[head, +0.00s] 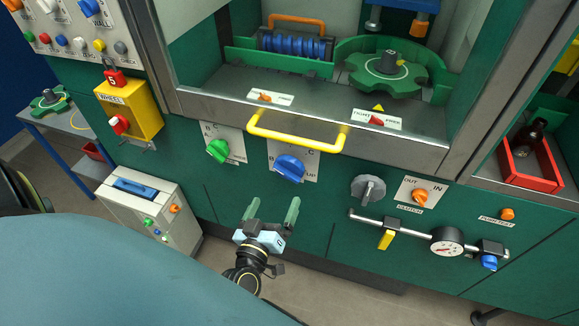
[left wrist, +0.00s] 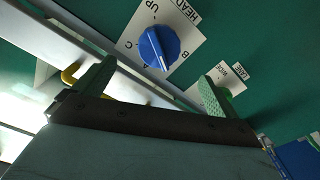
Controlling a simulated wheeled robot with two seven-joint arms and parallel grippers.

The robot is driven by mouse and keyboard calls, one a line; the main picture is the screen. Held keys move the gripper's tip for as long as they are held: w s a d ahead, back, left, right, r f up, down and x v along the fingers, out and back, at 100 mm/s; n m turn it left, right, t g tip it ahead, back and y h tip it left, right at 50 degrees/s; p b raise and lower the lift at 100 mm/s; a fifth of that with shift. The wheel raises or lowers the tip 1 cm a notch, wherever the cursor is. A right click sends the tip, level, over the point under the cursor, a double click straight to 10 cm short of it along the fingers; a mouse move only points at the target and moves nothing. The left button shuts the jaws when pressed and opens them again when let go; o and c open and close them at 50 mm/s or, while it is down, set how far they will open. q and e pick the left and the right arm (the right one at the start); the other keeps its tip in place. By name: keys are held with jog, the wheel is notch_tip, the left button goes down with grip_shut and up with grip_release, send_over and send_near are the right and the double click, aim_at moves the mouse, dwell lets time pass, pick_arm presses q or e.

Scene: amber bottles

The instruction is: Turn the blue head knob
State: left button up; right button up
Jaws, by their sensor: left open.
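The blue head knob (head: 289,168) sits on a white label plate on the green machine front, below the yellow handle. In the left wrist view the knob (left wrist: 159,47) shows between and beyond my finger tips, with the letters A, B, C and "UP" around it and "HEAD" at the plate's edge. My left gripper (head: 270,213) is open and empty, below and a little left of the knob in the head view, apart from it. Its two green fingers (left wrist: 155,88) also show in the left wrist view. My right gripper is not in view.
A green knob (head: 218,150) is left of the blue one. A yellow handle (head: 298,132) is above. A round metal knob (head: 368,188), an orange switch (head: 420,196) and a gauge bar (head: 405,232) are to the right. A grey cabinet (head: 150,205) stands lower left.

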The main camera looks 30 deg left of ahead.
aim_at(288, 177)
pick_arm(q)
jog(key=x, duration=1.2)
jog(key=shift+w, duration=0.25)
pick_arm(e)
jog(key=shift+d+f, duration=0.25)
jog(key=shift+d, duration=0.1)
pick_arm(q)
jog(key=c, duration=1)
jog(key=shift+d, duration=0.1)
jog(key=n+b, duration=0.1)
jog(key=n, duration=0.3)
jog(key=shift+d+r+n+b, duration=0.1)
jog(key=shift+n+b, duration=0.2)
jog(key=shift+n, duration=2.1)
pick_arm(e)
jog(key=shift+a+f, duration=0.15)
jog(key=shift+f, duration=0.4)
